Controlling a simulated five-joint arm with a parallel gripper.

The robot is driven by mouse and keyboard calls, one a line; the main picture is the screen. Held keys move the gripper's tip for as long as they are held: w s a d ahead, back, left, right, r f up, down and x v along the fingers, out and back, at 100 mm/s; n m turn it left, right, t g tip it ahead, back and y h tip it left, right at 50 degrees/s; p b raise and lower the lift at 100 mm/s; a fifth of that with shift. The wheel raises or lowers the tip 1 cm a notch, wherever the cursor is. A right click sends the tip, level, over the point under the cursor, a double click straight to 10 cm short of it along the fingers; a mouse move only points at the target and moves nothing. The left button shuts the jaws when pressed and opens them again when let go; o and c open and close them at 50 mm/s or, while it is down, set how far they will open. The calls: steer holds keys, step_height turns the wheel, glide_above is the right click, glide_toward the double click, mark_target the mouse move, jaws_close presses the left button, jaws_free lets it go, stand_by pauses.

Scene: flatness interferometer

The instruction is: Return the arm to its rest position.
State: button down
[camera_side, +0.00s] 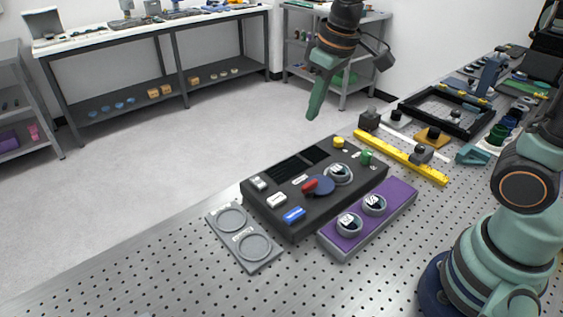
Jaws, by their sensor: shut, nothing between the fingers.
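My gripper (314,112) hangs in the air at the upper middle, over the far edge of the perforated table and above the black instrument box. Its green fingers point down and are shut with nothing between them. My arm base stands at the right edge, and the middle part of my arm is out of the picture. The gripper appears apart from everything on the table.
The black instrument box (277,226) carries a round lens, buttons and switches. A purple block (391,221) with two round pieces and a grey plate (263,262) with two round recesses lie beside it. A yellow bar (391,153), black frame (463,127) and small parts stand behind.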

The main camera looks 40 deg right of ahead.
steer(key=s+d+r+m+t, duration=0.1)
steer(key=s+d+m+t, duration=0.1)
steer(key=s+d, duration=0.3)
steer(key=s, duration=0.4)
steer(key=shift+r+m+t, duration=0.2)
steer(key=shift+m+t, duration=0.2)
steer(key=g, duration=0.6)
glide_above(256, 179)
step_height(256, 179, down, 5)
steer(key=shift+f, duration=0.1)
step_height(256, 179, down, 14)
steer(key=shift+r, duration=0.1)
